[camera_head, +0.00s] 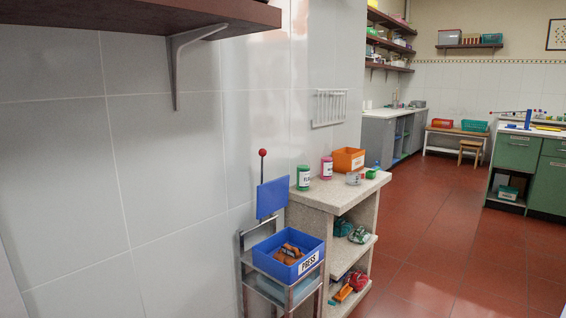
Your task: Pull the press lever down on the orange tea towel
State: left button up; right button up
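The press stands against the tiled wall, low and right of centre. Its lever is an upright rod topped by a red ball (263,153). A blue plate (272,197) is raised below the ball, above and apart from the blue box (315,247) labelled PRESS. A crumpled orange-brown cloth (287,255), seemingly the tea towel, lies in the box. The box sits on a metal stand (310,285). Neither of my grippers is in view.
A stone shelf unit (325,197) stands right beside the press, with a green canister (303,178), a pink canister (327,167) and an orange box (348,159) on top. A wall shelf (140,18) overhangs at upper left. Red floor (430,240) is clear at right.

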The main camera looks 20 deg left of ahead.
aim_at(271, 196)
jog(key=z, duration=0.7)
jog(key=i, duration=2.4)
jog(key=u, duration=1.05)
